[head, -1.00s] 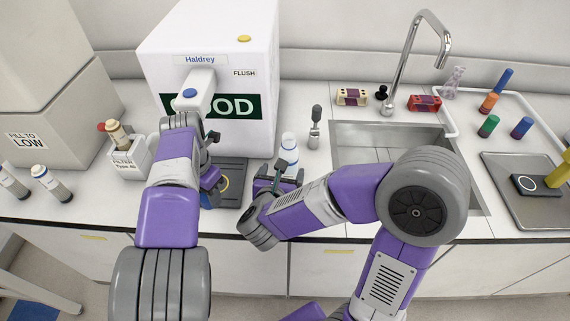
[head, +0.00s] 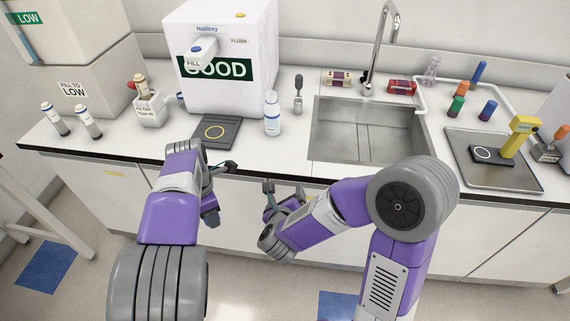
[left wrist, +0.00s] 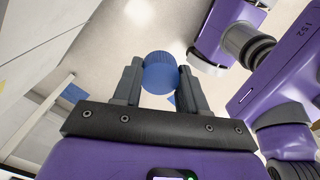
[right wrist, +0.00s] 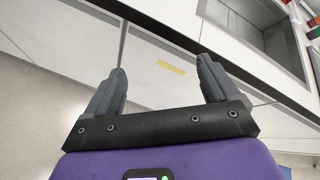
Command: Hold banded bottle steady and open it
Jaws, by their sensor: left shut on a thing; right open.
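My left gripper (left wrist: 160,78) is shut on a blue ribbed cap (left wrist: 160,70), seen in the left wrist view; in the head view this gripper (head: 222,172) is in front of the counter edge, left of the bottle. My right gripper (right wrist: 160,85) is open and empty; in the head view it (head: 283,190) is below the counter edge, under the bottle.
A white dispenser (head: 225,95) with a dark pad (head: 198,132) stands left of the bottle. Two capped bottles (head: 55,119) and a filter holder (head: 150,110) stand further left. A grey-handled tool (head: 298,95) is beside the bottle. The sink (head: 360,135) and a tray (head: 490,175) are right.

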